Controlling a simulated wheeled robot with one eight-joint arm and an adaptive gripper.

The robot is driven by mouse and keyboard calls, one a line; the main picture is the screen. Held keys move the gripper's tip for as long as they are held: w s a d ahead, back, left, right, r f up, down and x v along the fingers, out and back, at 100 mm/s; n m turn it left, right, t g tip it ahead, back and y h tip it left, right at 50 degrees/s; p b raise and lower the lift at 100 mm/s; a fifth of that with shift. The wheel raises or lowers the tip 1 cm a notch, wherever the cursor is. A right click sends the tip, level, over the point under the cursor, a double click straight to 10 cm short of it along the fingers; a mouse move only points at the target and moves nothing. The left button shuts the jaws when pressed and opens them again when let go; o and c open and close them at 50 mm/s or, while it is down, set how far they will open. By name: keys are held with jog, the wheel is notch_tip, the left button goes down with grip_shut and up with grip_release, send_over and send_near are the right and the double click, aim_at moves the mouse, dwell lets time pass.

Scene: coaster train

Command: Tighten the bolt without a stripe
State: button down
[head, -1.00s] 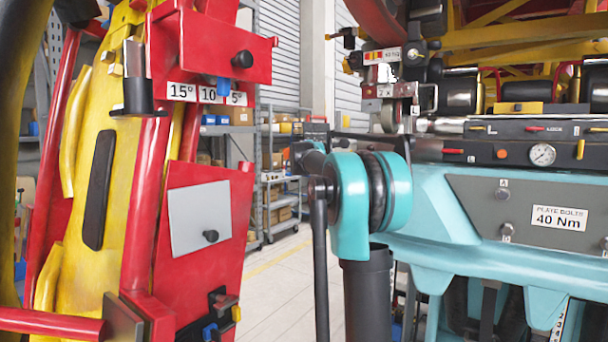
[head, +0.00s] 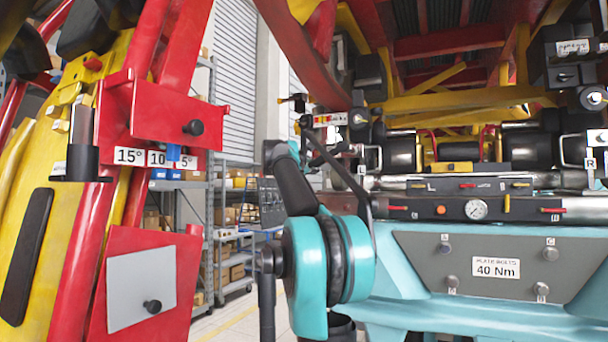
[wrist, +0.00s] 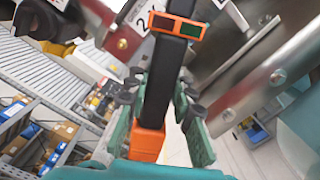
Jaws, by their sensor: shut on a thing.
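A grey plate (head: 400,250) labelled "PLATE BOLTS 40 Nm" sits on the teal frame at the right of the head view. It carries bolt A (head: 445,247), bolt B (head: 452,282), bolt C (head: 550,253) and bolt D (head: 541,289). They are too small to tell which has a stripe. In the wrist view my gripper (wrist: 157,105) is shut on a black bar-shaped tool (wrist: 158,85) with an orange section and an orange-framed red and green window. The tool's working end is not clear. In the head view my arm hides my gripper.
Above the plate runs a dark panel with a gauge (head: 476,209) and levers. A red and yellow structure with 15°, 10° and 5° labels (head: 157,158) stands at left. Shelves (head: 235,250) stand behind. A metal bracket (wrist: 250,90) is close beside the tool in the wrist view.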

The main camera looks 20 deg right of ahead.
jog(key=shift+x, duration=3.95)
dwell(2.0)
jog(key=shift+a, duration=0.15)
dwell(0.4)
jog(key=shift+v, duration=2.15)
